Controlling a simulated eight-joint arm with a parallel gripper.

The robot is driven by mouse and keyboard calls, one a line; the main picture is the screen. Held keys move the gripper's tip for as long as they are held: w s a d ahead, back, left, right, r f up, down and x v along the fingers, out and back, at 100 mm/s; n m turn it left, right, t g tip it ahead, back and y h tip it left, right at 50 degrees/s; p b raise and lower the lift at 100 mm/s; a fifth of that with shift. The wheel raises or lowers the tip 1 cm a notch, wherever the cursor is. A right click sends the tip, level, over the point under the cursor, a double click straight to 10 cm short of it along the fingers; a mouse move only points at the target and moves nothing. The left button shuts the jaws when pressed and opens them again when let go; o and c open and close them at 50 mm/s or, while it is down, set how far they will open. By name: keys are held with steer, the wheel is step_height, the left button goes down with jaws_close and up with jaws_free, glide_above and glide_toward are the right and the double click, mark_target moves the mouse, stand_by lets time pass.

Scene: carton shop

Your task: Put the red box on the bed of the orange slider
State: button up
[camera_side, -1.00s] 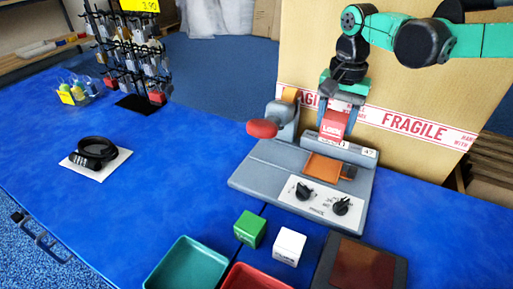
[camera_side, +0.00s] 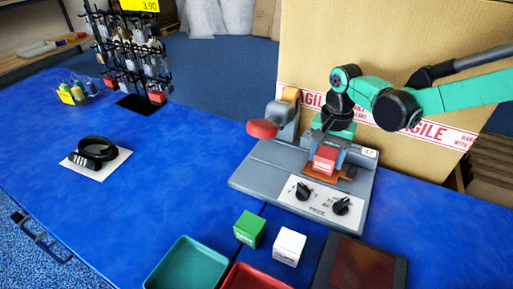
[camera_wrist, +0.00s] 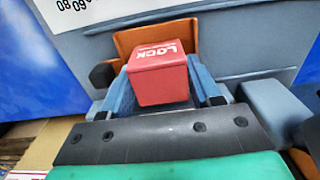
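The red box (camera_side: 325,160) with white lettering is held between my gripper's fingers (camera_side: 328,152). In the wrist view the red box (camera_wrist: 160,75) sits between the two blue-grey fingers (camera_wrist: 162,88), which appear to press on its sides. The orange slider (camera_side: 343,179) is set in the grey machine, directly under and around the box. In the wrist view the slider's raised orange edge (camera_wrist: 124,42) shows behind the box. The box is at or just above the bed; contact is hidden.
The grey machine (camera_side: 262,180) carries a red knob (camera_side: 262,129) and a white panel with two black dials. Green (camera_side: 249,229) and white (camera_side: 289,246) boxes stand in front, near teal (camera_side: 187,268) and red trays. A large carton (camera_side: 400,60) stands behind.

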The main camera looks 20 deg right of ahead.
mark_target(327, 152)
steer(key=o, duration=0.3)
steer(key=shift+o, duration=0.2)
steer(key=shift+r, duration=0.1)
step_height(327, 152, up, 12)
steer(key=s+d+f+n+t, duration=0.1)
steer(key=s+d+n+t, duration=0.6)
steer(key=s+n, duration=0.2)
steer(key=s, duration=0.2)
steer(key=shift+s+f, duration=0.3)
steer(key=shift+f, duration=0.1)
steer(key=shift+d, duration=0.1)
